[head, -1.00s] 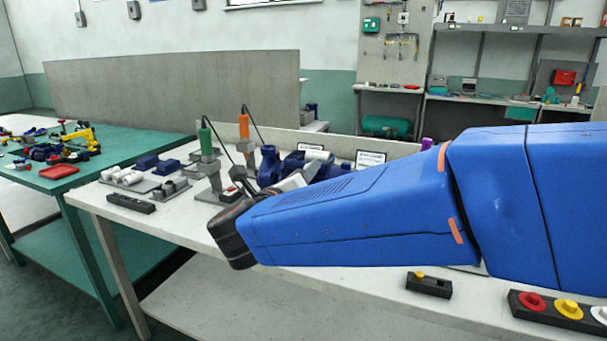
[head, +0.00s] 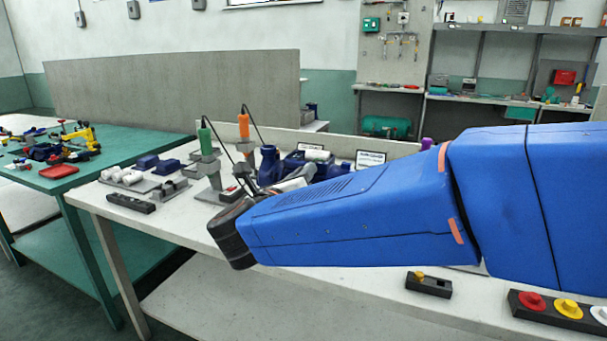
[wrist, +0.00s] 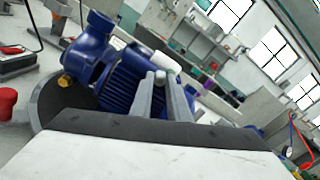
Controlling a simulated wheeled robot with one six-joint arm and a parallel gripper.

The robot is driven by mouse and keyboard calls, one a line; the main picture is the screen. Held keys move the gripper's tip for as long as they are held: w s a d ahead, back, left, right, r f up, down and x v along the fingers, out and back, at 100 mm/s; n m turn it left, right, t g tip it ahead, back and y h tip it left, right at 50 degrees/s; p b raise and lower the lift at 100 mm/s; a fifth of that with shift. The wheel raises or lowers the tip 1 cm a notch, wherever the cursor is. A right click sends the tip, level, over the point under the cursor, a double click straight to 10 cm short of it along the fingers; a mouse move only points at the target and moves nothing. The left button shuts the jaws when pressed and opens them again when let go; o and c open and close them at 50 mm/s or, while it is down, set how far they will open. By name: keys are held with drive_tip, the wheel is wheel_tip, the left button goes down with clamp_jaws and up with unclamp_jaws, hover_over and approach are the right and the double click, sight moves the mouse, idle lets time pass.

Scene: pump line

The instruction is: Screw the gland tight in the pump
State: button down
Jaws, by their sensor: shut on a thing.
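The blue pump (wrist: 100,60) stands on the bench, with a ribbed body and a small brass-coloured fitting at its left side. It also shows in the head view (head: 268,166), partly behind my arm. My gripper (wrist: 158,82) is at the right side of the pump body in the wrist view. In the head view my forearm hides the fingers.
A green-handled tool (head: 205,140) and an orange-handled tool (head: 244,126) stand with cables left of the pump. A tray (head: 130,184) with white cylinders lies further left. A button box (head: 429,284) sits near the front edge. A red button (wrist: 7,102) shows at left.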

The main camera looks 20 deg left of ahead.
drive_tip(key=shift+m, duration=0.9)
drive_tip(key=shift+m, duration=1.8)
drive_tip(key=shift+m, duration=0.5)
drive_tip(key=c, duration=1.8)
unclamp_jaws()
drive_tip(key=shift+o, duration=0.2)
drive_tip(key=shift+n, duration=1.8)
